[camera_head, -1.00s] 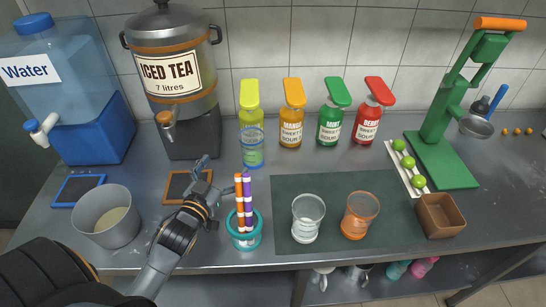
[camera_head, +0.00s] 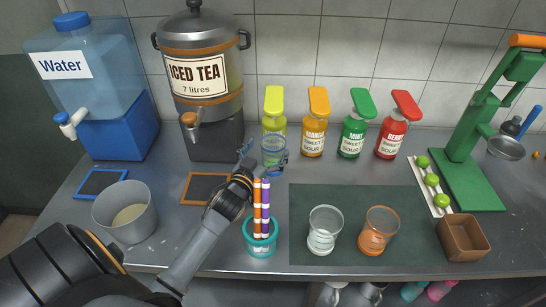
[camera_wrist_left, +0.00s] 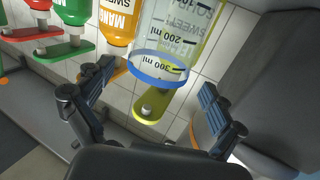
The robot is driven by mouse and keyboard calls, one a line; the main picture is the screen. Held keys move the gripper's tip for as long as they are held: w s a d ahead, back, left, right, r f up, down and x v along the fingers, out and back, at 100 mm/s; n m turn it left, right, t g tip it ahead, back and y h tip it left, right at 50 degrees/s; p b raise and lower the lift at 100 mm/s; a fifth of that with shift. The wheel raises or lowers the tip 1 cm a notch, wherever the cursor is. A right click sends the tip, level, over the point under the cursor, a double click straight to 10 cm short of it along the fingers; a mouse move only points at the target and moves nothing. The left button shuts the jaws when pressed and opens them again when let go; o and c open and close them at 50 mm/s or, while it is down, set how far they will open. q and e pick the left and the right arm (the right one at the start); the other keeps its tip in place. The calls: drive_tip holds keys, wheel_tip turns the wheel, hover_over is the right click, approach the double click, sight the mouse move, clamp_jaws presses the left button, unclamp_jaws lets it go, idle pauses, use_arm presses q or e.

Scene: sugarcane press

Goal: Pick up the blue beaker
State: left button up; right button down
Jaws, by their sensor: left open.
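The blue beaker (camera_head: 273,145) is a clear measuring beaker with a blue rim. It stands in front of the yellow-capped bottle (camera_head: 275,100) on the counter, and its lower part is partly hidden by my gripper. My left gripper (camera_head: 263,156) is open at the beaker, with a finger toward each side. In the left wrist view, which looks upside down, the beaker (camera_wrist_left: 180,45) with its blue rim and millilitre marks shows between the two open fingers (camera_wrist_left: 158,76). I cannot tell whether either finger touches it. My right gripper is not in view.
The iced tea dispenser (camera_head: 199,65) stands close on the left. A teal cup with striped straws (camera_head: 261,237) is in front, near my forearm. Mango (camera_head: 315,137), mint and berry bottles stand to the right. Two glasses stand on the dark mat (camera_head: 340,198).

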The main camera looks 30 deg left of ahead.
sight(273, 142)
use_arm(q)
drive_tip(key=w, duration=0.3)
drive_tip(key=shift+w+a+f, duration=0.15)
drive_tip(key=shift+w+f, duration=0.05)
drive_tip(key=shift+w, duration=0.1)
drive_tip(key=c, duration=1.8)
drive_tip(key=shift+r, duration=0.2)
drive_tip(key=shift+c, duration=0.2)
